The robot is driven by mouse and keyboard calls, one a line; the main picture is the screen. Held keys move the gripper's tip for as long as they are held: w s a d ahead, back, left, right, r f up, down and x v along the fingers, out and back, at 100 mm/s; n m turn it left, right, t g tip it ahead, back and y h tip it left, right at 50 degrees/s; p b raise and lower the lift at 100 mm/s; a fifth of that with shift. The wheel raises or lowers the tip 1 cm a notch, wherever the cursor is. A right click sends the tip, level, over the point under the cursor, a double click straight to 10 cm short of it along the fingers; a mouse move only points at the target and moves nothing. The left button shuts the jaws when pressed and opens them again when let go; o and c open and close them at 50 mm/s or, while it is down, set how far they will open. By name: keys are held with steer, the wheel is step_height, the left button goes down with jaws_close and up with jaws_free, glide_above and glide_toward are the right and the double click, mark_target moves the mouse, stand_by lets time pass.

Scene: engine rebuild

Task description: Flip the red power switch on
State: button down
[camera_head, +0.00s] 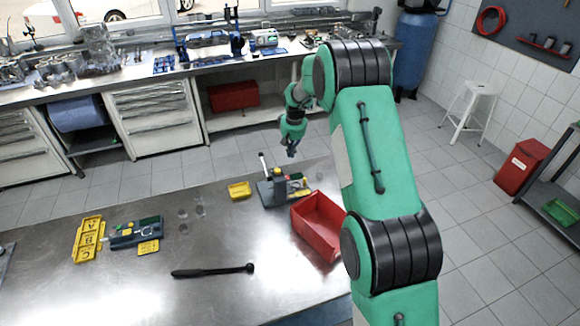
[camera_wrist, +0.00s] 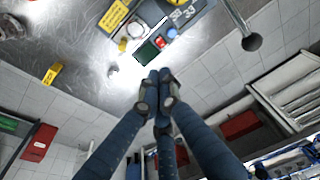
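A dark grey device (camera_head: 268,197) with a lever stands on the metal table in the head view. In the wrist view its green panel (camera_wrist: 148,51) lies just beyond my fingertips. My gripper (camera_head: 291,152) hangs above the far side of the device. In the wrist view my gripper (camera_wrist: 159,78) has its fingertips together with nothing visible between them, apart from the red part.
The device's lever with a dark ball end (camera_wrist: 252,42) sticks up at one side. A red bin (camera_head: 318,228) stands in front of the device. A yellow tray (camera_head: 88,240), a second device (camera_head: 135,232) and a black bar-like tool (camera_head: 213,271) lie to the left. The table's middle is mostly clear.

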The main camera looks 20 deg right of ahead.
mark_target(288, 178)
steer(key=f, duration=0.4)
steer(key=w+f, duration=0.1)
steer(key=f, duration=0.4)
steer(key=w+f+p, duration=0.1)
steer(key=f, duration=0.3)
steer(key=shift+w+f, duration=0.2)
steer(key=shift+f, duration=0.15)
steer(key=shift+f, duration=0.1)
